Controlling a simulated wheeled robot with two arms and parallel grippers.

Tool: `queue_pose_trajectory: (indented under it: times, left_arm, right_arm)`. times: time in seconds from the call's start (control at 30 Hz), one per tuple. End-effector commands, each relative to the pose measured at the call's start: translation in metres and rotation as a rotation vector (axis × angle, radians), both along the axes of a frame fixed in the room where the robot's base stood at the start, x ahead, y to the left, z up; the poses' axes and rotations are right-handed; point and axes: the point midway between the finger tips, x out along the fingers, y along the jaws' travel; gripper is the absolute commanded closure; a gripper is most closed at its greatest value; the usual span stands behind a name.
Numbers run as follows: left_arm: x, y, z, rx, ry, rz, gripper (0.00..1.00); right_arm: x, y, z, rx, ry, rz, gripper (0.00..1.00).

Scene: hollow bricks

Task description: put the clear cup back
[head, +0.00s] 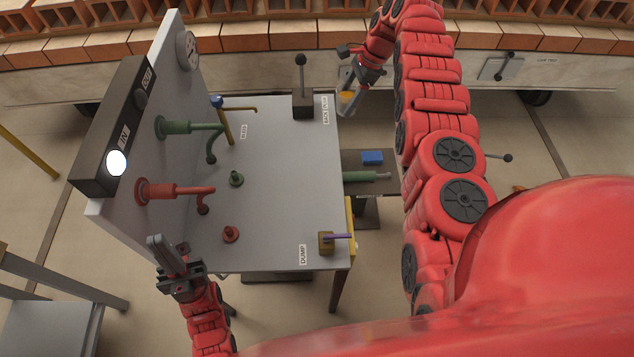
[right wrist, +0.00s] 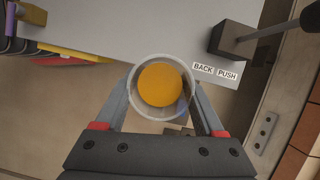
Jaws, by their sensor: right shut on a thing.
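The clear cup (head: 346,97) holds something orange and is between the fingers of my right gripper (head: 349,101), beside the far right corner of the grey table. In the right wrist view I look down into the cup (right wrist: 163,87); both fingers of my right gripper (right wrist: 165,98) press its sides. My left gripper (head: 168,247) is open and empty at the near left, by the panel's lower edge.
The grey table (head: 275,180) carries a black lever box (head: 302,103), green and red spouts (head: 190,127) on an upright panel, and a yellow block with a purple bar (head: 327,242) near "DUMP". A low stand with a blue block (head: 372,157) is right of it. The table's middle is mostly clear.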

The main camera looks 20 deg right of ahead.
Motion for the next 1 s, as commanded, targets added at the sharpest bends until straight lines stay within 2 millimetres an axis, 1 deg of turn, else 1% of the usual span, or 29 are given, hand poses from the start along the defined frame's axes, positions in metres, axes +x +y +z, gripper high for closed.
queue_pose_trajectory:
  times: [0.33,1.0]
  left_arm:
    - [0.0,0.0,0.0,0.0,0.0,0.0,1.0]
    - [0.0,0.0,-0.0006,0.0,0.0,0.0,1.0]
  right_arm:
    - [0.0052,0.0016,0.0018,0.006,-0.003,-0.054,1.0]
    - [0.0043,0.0075,0.0008,0.001,-0.005,-0.191,1.0]
